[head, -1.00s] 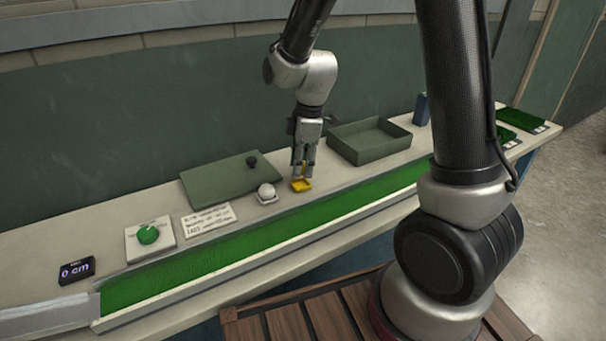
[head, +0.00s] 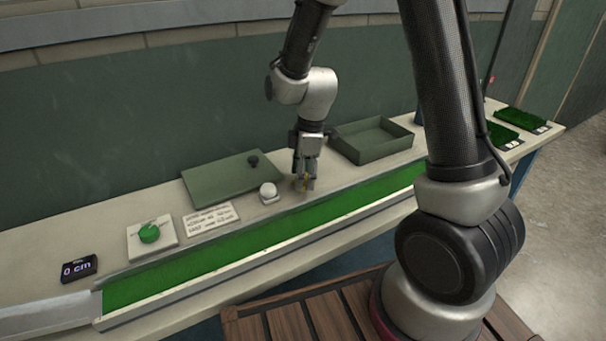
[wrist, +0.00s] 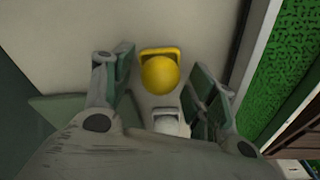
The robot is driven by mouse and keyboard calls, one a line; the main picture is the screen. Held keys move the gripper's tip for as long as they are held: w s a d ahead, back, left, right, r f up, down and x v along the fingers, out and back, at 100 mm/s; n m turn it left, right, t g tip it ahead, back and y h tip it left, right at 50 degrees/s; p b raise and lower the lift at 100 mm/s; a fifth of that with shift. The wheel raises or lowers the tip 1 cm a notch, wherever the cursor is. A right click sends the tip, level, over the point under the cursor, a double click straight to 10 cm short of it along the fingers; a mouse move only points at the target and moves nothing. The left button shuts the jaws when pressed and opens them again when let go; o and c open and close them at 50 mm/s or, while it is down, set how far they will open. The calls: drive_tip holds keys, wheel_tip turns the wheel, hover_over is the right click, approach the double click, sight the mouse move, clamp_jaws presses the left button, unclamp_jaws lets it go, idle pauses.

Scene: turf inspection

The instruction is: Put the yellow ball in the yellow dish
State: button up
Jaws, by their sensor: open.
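The yellow ball (wrist: 160,74) shows in the wrist view between the open fingers of my gripper (wrist: 162,90). It overlaps the yellow dish (wrist: 160,50), whose rim shows behind it; I cannot tell for sure whether it rests in the dish. Gaps show between the ball and both fingers. In the head view my gripper (head: 305,180) points down close to the bench, and only a little yellow shows between its fingers. The fingers hide most of the ball and dish there.
A white ball (head: 268,188) in a white dish stands just left of my gripper. A green open tray (head: 371,153) is behind right, a green board (head: 225,178) with a black knob behind left. The green turf channel (head: 250,240) runs along the front.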

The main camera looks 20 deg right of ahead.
wheel_tip(320, 180, up, 12)
drive_tip(key=d, duration=0.1)
drive_tip(key=s+d+r+m+t, duration=0.1)
drive_tip(key=s+d+r+m, duration=0.2)
drive_tip(key=s, duration=0.4)
drive_tip(key=s+d+r+m+t+h, duration=0.1)
drive_tip(key=s+d+r+m, duration=0.3)
drive_tip(key=s+d+m, duration=0.2)
drive_tip(key=s+d+r+m+t, duration=0.1)
drive_tip(key=s+d+r+m, duration=0.3)
drive_tip(key=s+m, duration=0.2)
drive_tip(key=shift+s+d+m+t, duration=0.35)
drive_tip(key=shift+s+m+t, duration=0.05)
drive_tip(key=shift+s, duration=0.6)
